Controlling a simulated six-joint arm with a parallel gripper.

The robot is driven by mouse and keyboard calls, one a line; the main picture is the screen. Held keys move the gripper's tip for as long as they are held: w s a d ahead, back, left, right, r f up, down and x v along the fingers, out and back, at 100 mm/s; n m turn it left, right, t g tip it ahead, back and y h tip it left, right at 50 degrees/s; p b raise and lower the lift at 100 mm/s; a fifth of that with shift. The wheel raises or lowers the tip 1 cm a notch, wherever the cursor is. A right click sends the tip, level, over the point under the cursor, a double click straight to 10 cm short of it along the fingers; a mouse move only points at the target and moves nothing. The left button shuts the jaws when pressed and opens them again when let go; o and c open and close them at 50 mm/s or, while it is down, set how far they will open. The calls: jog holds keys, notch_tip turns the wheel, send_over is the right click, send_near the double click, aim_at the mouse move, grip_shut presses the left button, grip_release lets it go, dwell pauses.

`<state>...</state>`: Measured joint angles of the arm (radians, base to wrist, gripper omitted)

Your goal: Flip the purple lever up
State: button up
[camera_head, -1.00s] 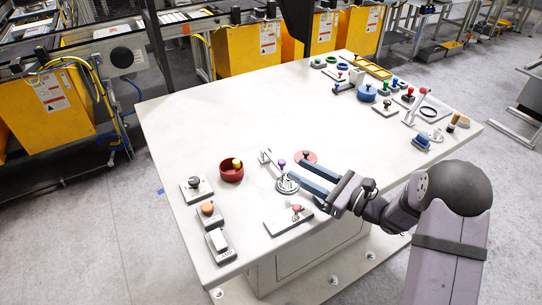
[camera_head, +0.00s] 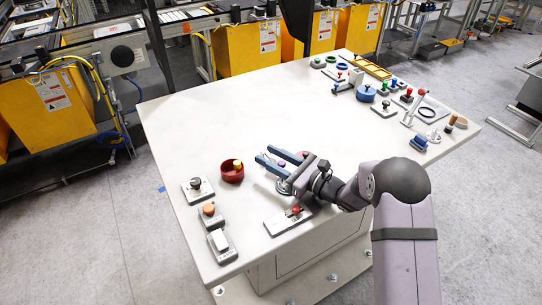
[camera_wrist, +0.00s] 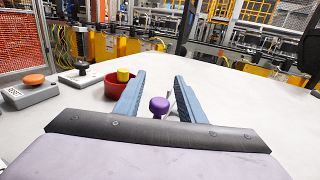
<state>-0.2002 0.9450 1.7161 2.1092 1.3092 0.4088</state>
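The purple lever knob (camera_wrist: 159,106) stands between the two blue fingers of my gripper (camera_wrist: 158,88) in the wrist view, apart from both. In the head view the purple knob (camera_head: 281,164) shows small between the fingers of my gripper (camera_head: 279,157). The gripper is open and low over the table. The lever's round base (camera_head: 283,187) is partly hidden under the gripper, and its arm is mostly hidden.
A red bowl (camera_head: 232,176) with a yellow knob is left of the gripper. A red-knobbed plate (camera_head: 289,218) lies in front. Orange-button (camera_head: 209,210) and black-knob (camera_head: 197,187) plates stand left. The table (camera_head: 220,120) is clear behind.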

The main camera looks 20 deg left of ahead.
grip_shut()
